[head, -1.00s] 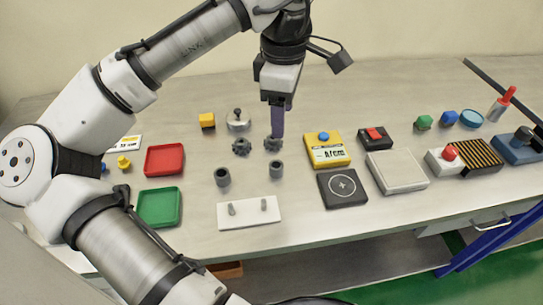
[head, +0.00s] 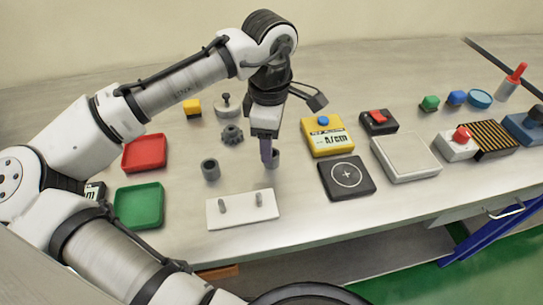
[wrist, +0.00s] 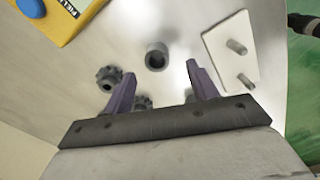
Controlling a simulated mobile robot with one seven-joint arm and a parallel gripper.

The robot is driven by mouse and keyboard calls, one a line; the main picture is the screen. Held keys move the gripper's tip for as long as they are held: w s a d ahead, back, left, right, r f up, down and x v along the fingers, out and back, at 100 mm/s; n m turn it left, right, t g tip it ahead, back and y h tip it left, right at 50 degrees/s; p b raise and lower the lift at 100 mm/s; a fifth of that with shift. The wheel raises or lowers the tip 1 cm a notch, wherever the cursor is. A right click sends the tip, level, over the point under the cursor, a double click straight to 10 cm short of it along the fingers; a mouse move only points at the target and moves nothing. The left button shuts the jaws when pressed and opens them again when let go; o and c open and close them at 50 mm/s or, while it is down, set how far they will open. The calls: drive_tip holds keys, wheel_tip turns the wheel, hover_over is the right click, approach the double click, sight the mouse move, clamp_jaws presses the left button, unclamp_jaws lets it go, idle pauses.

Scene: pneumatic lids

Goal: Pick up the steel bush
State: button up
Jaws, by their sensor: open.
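Two grey hollow cylindrical bushes stand upright on the bench. The left bush (head: 210,170) is clear of my arm; the right bush (head: 275,158) is partly hidden behind my gripper's fingers. My gripper (head: 267,161) points down at the right bush and is open, with nothing in it. In the wrist view one bush (wrist: 157,56) shows its dark bore, just beyond the gap between the purple fingertips (wrist: 157,76). I cannot tell from their look which bush is steel.
A white plate with two pegs (head: 242,216) lies in front.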

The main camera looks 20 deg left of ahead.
wheel_tip(320, 180, down, 5)
drive_tip(key=shift+w+d+f+p, duration=0.1)
drive_tip(key=shift+w+p, duration=0.05)
drive_tip(key=shift+p, duration=0.35)
drive_tip(key=c, duration=1.1)
drive_tip(key=shift+c, duration=0.2)
drive_tip(key=shift+w+r, duration=0.1)
drive_tip(key=shift+r, duration=0.15)
